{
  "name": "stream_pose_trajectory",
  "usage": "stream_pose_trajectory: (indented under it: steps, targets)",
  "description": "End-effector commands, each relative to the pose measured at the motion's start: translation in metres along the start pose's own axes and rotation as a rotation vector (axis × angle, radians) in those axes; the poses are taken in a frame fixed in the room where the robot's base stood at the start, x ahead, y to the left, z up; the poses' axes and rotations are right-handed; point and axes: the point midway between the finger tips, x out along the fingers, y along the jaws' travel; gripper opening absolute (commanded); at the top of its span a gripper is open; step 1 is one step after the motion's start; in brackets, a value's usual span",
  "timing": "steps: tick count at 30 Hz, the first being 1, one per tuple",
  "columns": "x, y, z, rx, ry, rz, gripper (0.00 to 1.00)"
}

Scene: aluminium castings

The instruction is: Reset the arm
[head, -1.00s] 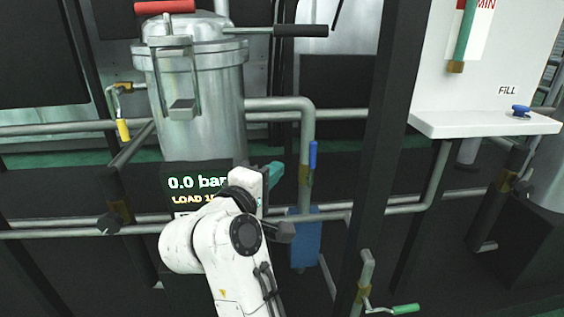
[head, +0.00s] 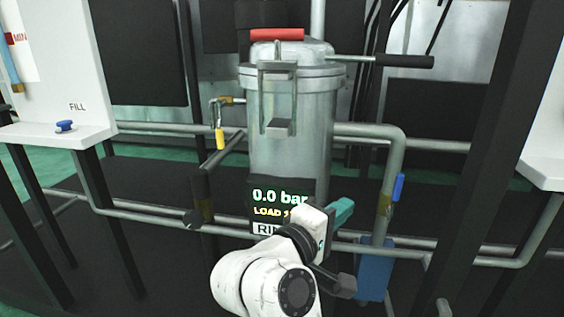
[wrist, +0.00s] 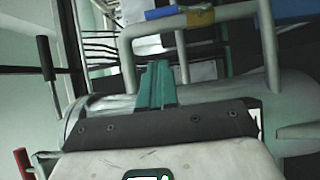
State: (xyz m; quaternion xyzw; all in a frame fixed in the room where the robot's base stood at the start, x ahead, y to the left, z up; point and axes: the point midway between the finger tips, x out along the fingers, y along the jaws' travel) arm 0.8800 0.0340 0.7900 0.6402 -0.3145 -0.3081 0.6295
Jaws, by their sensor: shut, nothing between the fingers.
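My white arm rises from the bottom middle of the head view. My gripper (head: 342,212) has teal fingers and points up and to the right, in front of the pipework just right of the pressure vessel's display. In the wrist view the teal fingers of my gripper (wrist: 156,84) are together and empty, with the vessel's silver body behind them. The upright metal vessel (head: 289,130) has a red handle (head: 277,35) on top and a black-gripped lever (head: 403,61) to its right. The display (head: 280,196) reads 0.0 bar and is partly hidden by my arm.
A pipe with a blue-handled valve (head: 398,187) runs down right of the vessel to a blue box (head: 375,270). A white FILL shelf (head: 90,133) stands far left. Dark posts and horizontal pipes crowd the space around my arm.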

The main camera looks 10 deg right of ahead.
Motion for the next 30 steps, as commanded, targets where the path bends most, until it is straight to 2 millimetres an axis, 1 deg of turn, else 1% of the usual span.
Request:
stream_pose_trajectory:
  steps: [2, 4, 7, 9, 11, 12, 14, 15, 17, 18, 20, 21, 23, 24, 26, 27, 28, 29, 30]
  targets:
    - [0.008, 0.007, 0.007, -0.083, -0.005, 0.085, 0.0]
    - [0.015, 0.019, 0.014, -0.206, -0.011, 0.206, 0.0]
    - [0.019, 0.04, 0.023, -0.452, -0.034, 0.427, 0.0]
    - [0.016, 0.051, 0.025, -0.648, -0.057, 0.585, 0.0]
    - [0.01, 0.056, 0.024, -0.82, -0.083, 0.717, 0.0]
    - [0.006, 0.057, 0.022, -0.938, -0.1, 0.802, 0.0]
    - [-0.003, 0.055, 0.018, -1.117, -0.127, 0.93, 0.0]
    - [-0.009, 0.05, 0.015, -1.237, -0.146, 1.014, 0.0]
    - [-0.018, 0.04, 0.01, -1.418, -0.174, 1.139, 0.0]
    - [-0.024, 0.029, 0.006, -1.54, -0.192, 1.222, 0.0]
    - [-0.032, 0.01, 0.003, -1.719, -0.216, 1.347, 0.0]
    - [-0.037, -0.005, 0.001, -1.838, -0.229, 1.433, 0.0]
    - [-0.044, -0.032, 0.0, -2.013, -0.244, 1.564, 0.0]
    - [-0.048, -0.052, 0.001, -2.126, -0.25, 1.654, 0.0]
    - [-0.053, -0.083, 0.006, -2.289, -0.253, 1.795, 0.0]
    - [-0.055, -0.106, 0.012, -2.393, -0.247, 1.895, 0.0]
    - [-0.057, -0.124, 0.018, 2.427, 0.234, -1.942, 0.0]
    - [-0.059, -0.141, 0.025, 2.336, 0.208, -1.892, 0.0]
    - [-0.061, -0.165, 0.036, 2.214, 0.17, -1.83, 0.0]
